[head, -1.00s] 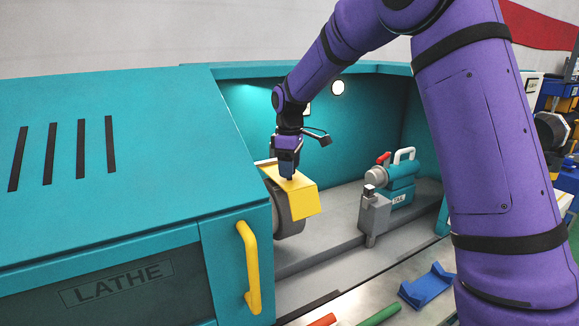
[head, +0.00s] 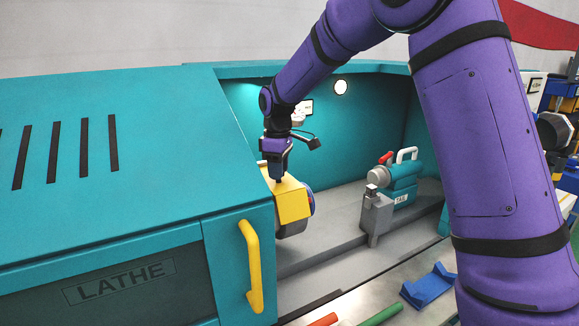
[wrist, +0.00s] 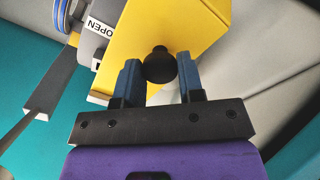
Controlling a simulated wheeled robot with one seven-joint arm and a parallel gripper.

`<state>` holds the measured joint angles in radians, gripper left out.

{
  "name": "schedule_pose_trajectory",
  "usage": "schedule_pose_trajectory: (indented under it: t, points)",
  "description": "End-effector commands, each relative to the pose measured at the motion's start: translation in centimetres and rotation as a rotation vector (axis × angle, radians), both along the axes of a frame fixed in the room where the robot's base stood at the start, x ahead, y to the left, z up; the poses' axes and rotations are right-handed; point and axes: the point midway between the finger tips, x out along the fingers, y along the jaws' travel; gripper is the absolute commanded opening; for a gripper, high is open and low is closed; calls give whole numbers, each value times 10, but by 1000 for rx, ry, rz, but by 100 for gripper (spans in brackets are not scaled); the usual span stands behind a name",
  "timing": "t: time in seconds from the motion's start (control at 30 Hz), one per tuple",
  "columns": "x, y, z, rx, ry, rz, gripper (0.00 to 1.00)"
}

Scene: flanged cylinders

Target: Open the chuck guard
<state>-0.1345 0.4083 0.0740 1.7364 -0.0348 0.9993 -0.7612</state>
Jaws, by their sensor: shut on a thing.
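The yellow chuck guard (head: 293,204) sits over the grey chuck (head: 291,230) inside the lathe's bay, left of centre in the head view. In the wrist view the guard (wrist: 190,28) fills the top middle and carries a round black knob (wrist: 159,64). My gripper (head: 278,181) is at the guard's top from above. Its blue fingers stand on either side of the knob and are shut on it. An OPEN label (wrist: 103,27) shows upside down beside the guard.
The teal sliding door with a yellow handle (head: 251,266) is at the front left. A blue V-block (head: 428,286) and red and green bars lie at the front.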

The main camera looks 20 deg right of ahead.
Motion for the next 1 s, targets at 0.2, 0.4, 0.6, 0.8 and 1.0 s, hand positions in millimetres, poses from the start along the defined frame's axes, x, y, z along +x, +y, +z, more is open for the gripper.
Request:
schedule_pose_trajectory:
  t: [0.2, 0.4, 0.6, 0.8, 1.0]
  points:
    - [-1, 6, 1, 1, -3, -1, 0]
    - [-1, 6, 1, 1, -3, -1, 58]
    - [-1, 6, 0, 0, -1, -1, 61]
    - [-1, 6, 7, 1, -3, -1, 61]
    - [0, 6, 39, 1, -6, -1, 61]
